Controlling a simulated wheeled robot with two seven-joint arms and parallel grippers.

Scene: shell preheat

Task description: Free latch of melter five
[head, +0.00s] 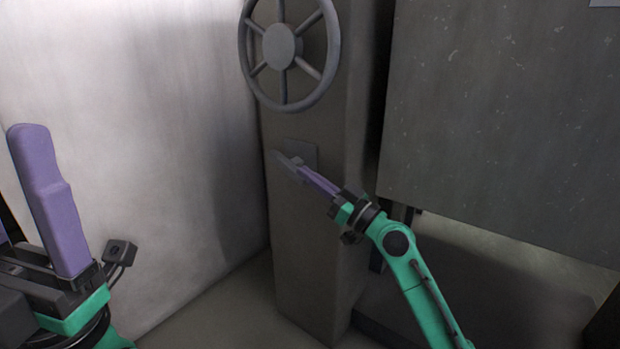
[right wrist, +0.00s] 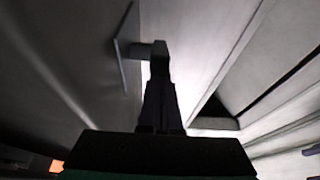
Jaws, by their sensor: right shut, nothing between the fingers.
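The latch is a small grey plate (head: 304,151) with a short lever (head: 286,164) on the front of a grey pillar, below a handwheel. My right gripper (head: 306,174) is shut with nothing in its purple fingers, and its tips are right at the lever. In the right wrist view the plate (right wrist: 127,48) stands edge-on, with a short stub (right wrist: 143,51) reaching to the fingertips (right wrist: 158,56). Whether they touch or only overlap is unclear. My left gripper (head: 28,190) is at the left edge, partly cut off, with its fingers apart and empty, far from the latch.
The spoked handwheel (head: 283,47) sits on the pillar (head: 312,260) above the latch. A large dark panel (head: 505,120) hangs to the right, and a pale wall (head: 130,110) stands on the left. The floor left of the pillar is clear.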

